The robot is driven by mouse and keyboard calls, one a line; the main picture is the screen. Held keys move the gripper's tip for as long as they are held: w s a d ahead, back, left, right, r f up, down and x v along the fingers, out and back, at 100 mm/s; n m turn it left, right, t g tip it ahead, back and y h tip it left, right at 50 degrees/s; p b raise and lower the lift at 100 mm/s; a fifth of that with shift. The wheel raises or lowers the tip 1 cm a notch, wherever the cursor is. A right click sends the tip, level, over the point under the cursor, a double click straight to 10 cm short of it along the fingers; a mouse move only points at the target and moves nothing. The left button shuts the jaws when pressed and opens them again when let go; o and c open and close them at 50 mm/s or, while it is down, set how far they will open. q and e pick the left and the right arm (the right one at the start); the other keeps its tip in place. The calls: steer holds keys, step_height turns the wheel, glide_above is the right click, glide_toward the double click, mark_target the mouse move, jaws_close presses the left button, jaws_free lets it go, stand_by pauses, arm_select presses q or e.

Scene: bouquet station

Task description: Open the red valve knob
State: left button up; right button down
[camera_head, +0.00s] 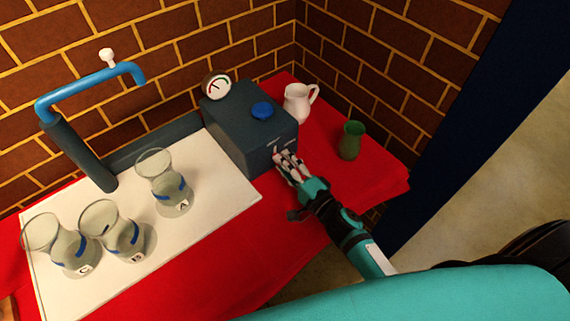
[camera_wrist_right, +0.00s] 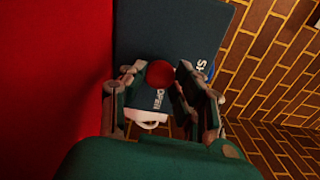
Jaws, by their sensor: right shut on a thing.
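The red valve knob (camera_wrist_right: 160,74) shows in the right wrist view, on the front face of the dark grey-blue box (camera_head: 240,130). My right gripper (camera_head: 287,163) is at that front face in the head view, and its fingers hide the knob there. In the right wrist view the fingers of my right gripper (camera_wrist_right: 158,85) stand on both sides of the knob and are shut on it. White lettering (camera_wrist_right: 157,100) shows on the face beside the knob. My left gripper is not in view.
A blue knob (camera_head: 262,110) and a round gauge (camera_head: 219,85) are on the box. A white pitcher (camera_head: 297,103) and a green vase (camera_head: 351,141) stand to its right.

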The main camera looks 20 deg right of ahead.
steer(key=m, duration=0.8)
steer(key=shift+m, duration=0.3)
steer(key=m, duration=0.4)
steer(key=shift+m+p, duration=0.5)
steer(key=shift+m, duration=1.6)
steer(key=c, duration=1)
jaws_free()
steer(key=shift+o, duration=0.2)
steer(key=shift+s, duration=0.1)
steer(key=v, duration=1.1)
steer(key=shift+s+d, duration=0.15)
steer(key=shift+s, duration=0.25)
